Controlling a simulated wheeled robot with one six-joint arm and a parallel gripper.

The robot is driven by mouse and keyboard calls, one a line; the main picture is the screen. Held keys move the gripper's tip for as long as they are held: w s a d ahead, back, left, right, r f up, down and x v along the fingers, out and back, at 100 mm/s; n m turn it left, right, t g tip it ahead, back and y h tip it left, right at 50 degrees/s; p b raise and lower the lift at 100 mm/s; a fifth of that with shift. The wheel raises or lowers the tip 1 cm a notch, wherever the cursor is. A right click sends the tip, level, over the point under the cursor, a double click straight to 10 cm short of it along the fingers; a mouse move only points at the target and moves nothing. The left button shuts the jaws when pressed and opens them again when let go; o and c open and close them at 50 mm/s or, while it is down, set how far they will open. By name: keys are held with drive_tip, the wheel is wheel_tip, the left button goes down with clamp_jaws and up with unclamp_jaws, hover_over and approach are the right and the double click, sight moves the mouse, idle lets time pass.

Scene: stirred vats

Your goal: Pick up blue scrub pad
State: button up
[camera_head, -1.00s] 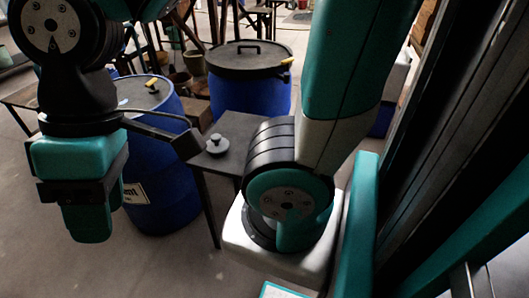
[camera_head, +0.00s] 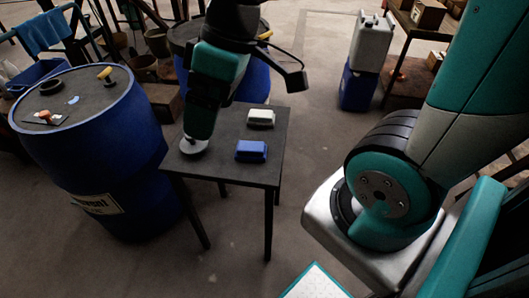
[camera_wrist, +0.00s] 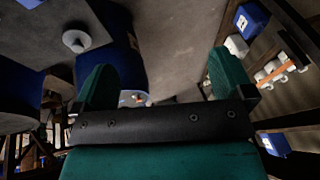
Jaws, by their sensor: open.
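The blue scrub pad (camera_head: 251,151) lies on the small dark table (camera_head: 272,172), near its right front part in the head view. A white pad of like shape (camera_head: 261,118) lies behind it. My gripper (camera_head: 198,128) hangs to the left of the blue pad in the head view, apart from it. In the wrist view my gripper (camera_wrist: 160,78) shows two teal fingers spread wide with nothing between them. A blue thing cut off at the top left edge there may be the pad; I cannot be sure.
A grey knobbed disc (camera_head: 193,147) sits at the table's left corner; it also shows in the wrist view (camera_wrist: 76,40). A blue drum (camera_head: 95,150) stands left of the table, another behind it. A white canister (camera_head: 372,40) tops a blue one (camera_head: 358,88). Floor right of the table is open.

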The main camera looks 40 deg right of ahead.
drive_tip(key=w+d+f+t+b, duration=0.1)
drive_tip(key=w+d+f+b, duration=0.4)
drive_tip(key=w+d+f, duration=0.4)
drive_tip(key=n+t+h+b, duration=0.1)
drive_tip(key=b, duration=0.3)
approach(252, 145)
drive_tip(key=x, duration=0.1)
drive_tip(key=b+x, duration=0.1)
drive_tip(key=x, duration=0.3)
drive_tip(key=shift+s+a, duration=0.1)
drive_tip(key=shift+a, duration=0.25)
drive_tip(key=shift+d+b+x, duration=0.15)
drive_tip(key=shift+b+x, duration=0.1)
drive_tip(key=shift+x, duration=1.25)
drive_tip(key=shift+d+b+x, duration=0.15)
drive_tip(key=shift+b+x, duration=0.05)
drive_tip(key=shift+x, duration=1.3)
drive_tip(key=c, duration=1)
wheel_tip(252, 145, up, 20)
drive_tip(key=p, duration=0.3)
